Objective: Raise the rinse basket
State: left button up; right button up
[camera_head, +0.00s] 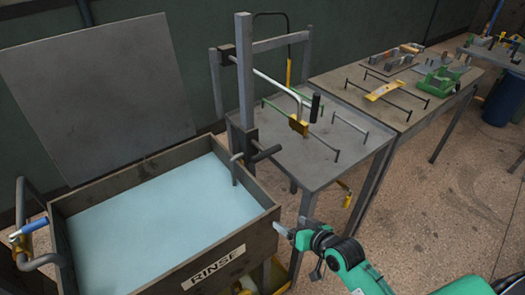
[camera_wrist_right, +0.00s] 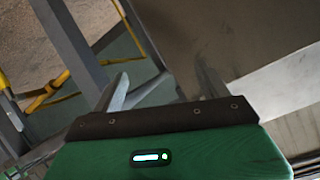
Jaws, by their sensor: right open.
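The rinse tank (camera_head: 236,233) is a grey-brown open box with a "RINSE" label on its front wall, filled with pale blue liquid (camera_head: 150,230). No basket shows; the liquid is opaque. A grey upright post (camera_head: 244,80) stands at the tank's right back corner. A pale lever with a black grip (camera_head: 315,106) reaches right from the post. A dark handle (camera_head: 266,154) sits lower, by the tank rim. My right gripper (camera_head: 281,230) is beside the tank's front right corner, below the handle. In the right wrist view it is open and empty (camera_wrist_right: 163,88). My left gripper is out of view.
A grey table (camera_head: 310,165) with rod racks stands right of the tank. A wooden bench (camera_head: 410,115) with tools and a green fixture (camera_head: 438,82) is beyond it. A pipe with a blue-handled valve (camera_head: 30,228) is at the left. The floor at the right is clear.

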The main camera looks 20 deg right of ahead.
notch_tip(320, 180, up, 4)
jog(key=m+t+y, duration=0.2)
jog(key=t, duration=0.3)
send_near(269, 155)
jog(key=p+x, duration=0.3)
jog(key=x, duration=0.9)
jog(key=shift+w+f, duration=0.15)
jog(key=c, duration=1.2)
jog(key=shift+c, duration=0.2)
